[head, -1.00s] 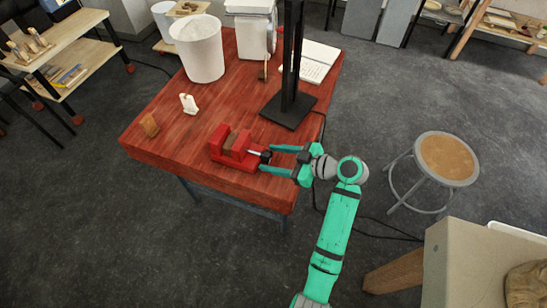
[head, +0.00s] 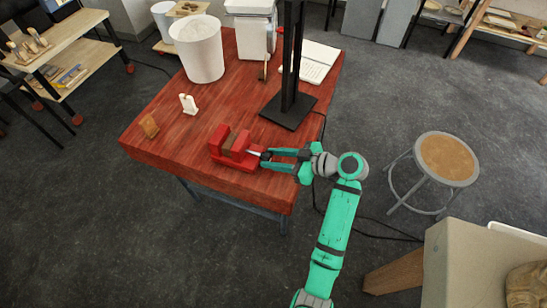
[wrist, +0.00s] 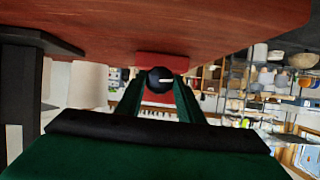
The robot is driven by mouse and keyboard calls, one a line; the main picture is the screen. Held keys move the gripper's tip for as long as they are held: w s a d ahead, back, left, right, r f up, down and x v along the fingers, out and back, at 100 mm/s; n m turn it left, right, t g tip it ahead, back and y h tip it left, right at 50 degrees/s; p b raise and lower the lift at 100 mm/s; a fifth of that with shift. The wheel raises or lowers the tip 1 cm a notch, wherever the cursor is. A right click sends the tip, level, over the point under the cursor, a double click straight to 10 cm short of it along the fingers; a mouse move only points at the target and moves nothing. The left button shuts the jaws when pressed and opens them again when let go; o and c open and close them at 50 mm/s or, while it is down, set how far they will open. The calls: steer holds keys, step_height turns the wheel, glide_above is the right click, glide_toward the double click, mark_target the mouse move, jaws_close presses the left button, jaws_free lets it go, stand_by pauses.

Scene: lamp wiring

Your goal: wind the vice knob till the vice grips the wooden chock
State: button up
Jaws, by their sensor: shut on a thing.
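The red vice (head: 219,139) stands near the front edge of the red wooden table. A brown wooden chock (head: 229,146) shows between its two jaws; whether both jaws touch it is too small to tell. The dark round vice knob (head: 265,155) is at the right end of the vice's pale screw. My gripper (head: 270,154) comes from the right and is shut on the knob. In the wrist view the black knob (wrist: 159,80) with a white mark sits between my two green fingers, with the red vice (wrist: 163,62) behind it.
A black lamp post on a square base (head: 288,110) stands behind my gripper. A small white piece (head: 188,103) and a tan block (head: 149,126) are on the table's left. A stool (head: 446,158) stands at right.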

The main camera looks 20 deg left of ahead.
steer(key=m+g, duration=0.2)
steer(key=shift+w+m, duration=0.35)
steer(key=shift+m, duration=0.05)
steer(key=shift+m+g, duration=0.4)
steer(key=shift+m, duration=0.3)
steer(key=shift+m+g+y, duration=0.3)
steer(key=shift+m+g, duration=0.3)
steer(key=shift+w, duration=0.1)
steer(key=o, duration=1.1)
steer(key=shift+d, duration=0.1)
steer(key=shift+c, duration=0.2)
steer(key=v, duration=1)
steer(key=shift+d, duration=0.4)
